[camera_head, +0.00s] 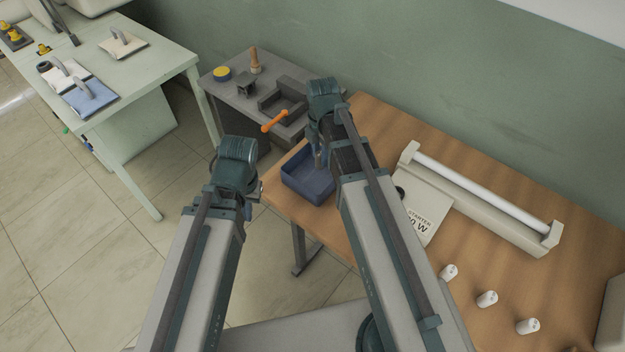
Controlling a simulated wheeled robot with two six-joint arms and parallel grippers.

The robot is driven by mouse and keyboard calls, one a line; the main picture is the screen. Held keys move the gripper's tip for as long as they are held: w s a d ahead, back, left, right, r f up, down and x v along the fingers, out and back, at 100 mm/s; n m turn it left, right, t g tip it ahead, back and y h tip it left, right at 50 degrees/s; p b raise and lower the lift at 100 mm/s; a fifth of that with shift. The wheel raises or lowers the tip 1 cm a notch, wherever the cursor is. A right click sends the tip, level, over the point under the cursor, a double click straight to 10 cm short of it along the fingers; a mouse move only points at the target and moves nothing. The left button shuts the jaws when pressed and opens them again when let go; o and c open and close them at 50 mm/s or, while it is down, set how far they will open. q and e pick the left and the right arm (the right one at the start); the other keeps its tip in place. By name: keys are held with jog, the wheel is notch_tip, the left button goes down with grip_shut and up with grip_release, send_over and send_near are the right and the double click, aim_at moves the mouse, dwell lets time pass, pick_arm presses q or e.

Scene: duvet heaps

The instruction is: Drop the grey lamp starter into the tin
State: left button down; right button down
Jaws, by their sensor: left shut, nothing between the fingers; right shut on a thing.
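The tin is a blue open-topped square box (301,187) at the left end of the wooden table. My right gripper (319,160) points down over the tin's right part. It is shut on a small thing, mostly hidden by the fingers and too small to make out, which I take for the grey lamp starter. My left gripper (255,191) is shut and empty, left of the tin and apart from it. Several small pale cylinders stand on the table, including one near the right arm (448,271), a middle one (487,298) and a right one (528,325).
A lamp fitting with a white tube (485,187) lies along the back of the wooden table (565,262). A card marked "STARTER" (424,210) lies beside my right arm. A grey bench (222,93) with an orange-handled tool (274,121) stands behind. A pale green desk (150,62) is at left.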

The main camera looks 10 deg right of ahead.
jog(key=shift+f, duration=0.55)
pick_arm(q)
jog(key=shift+f, duration=0.55)
pick_arm(e)
jog(key=shift+r, duration=0.1)
jog(key=shift+c, duration=2.4)
grip_release()
pick_arm(q)
jog(key=shift+r, duration=0.1)
notch_tip(320, 180, up, 14)
jog(key=p, duration=1.3)
jog(key=shift+p, duration=0.3)
pick_arm(e)
notch_tip(320, 180, up, 14)
